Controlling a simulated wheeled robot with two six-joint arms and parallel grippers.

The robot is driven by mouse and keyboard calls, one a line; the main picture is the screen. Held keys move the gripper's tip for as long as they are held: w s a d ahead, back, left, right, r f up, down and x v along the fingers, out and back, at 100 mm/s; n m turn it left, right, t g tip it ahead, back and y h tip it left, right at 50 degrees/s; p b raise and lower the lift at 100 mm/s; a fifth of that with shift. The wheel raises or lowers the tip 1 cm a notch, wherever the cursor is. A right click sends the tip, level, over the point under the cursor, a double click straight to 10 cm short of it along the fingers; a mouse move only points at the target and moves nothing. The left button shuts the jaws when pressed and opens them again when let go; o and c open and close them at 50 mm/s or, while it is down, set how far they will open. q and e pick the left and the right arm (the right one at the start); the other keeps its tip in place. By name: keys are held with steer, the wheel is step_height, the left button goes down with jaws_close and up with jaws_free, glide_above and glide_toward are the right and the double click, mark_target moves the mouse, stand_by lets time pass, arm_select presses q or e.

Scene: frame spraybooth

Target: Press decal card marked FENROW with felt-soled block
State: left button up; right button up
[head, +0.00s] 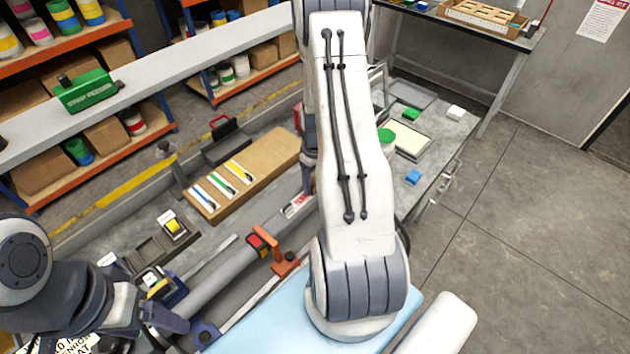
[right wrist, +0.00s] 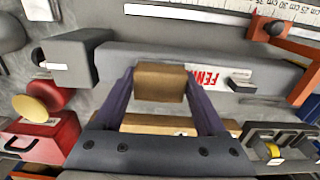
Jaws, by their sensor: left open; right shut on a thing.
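In the head view the card (head: 298,204) shows just left of my right arm, partly covered. My right gripper (right wrist: 160,88) is shut on a brown block (right wrist: 160,80), just left of the visible letters. The block hides part of the tube; I cannot tell whether it touches the card. The felt sole is not visible. My left gripper (head: 167,314) is open at lower left.
An orange clamp (head: 283,255) stands at the tube near the card. A red case (right wrist: 42,143) shows in the right wrist view.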

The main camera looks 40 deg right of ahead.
steer(key=shift+r+p, duration=2.65)
steer(key=shift+r, duration=0.9)
steer(key=shift+f, duration=0.1)
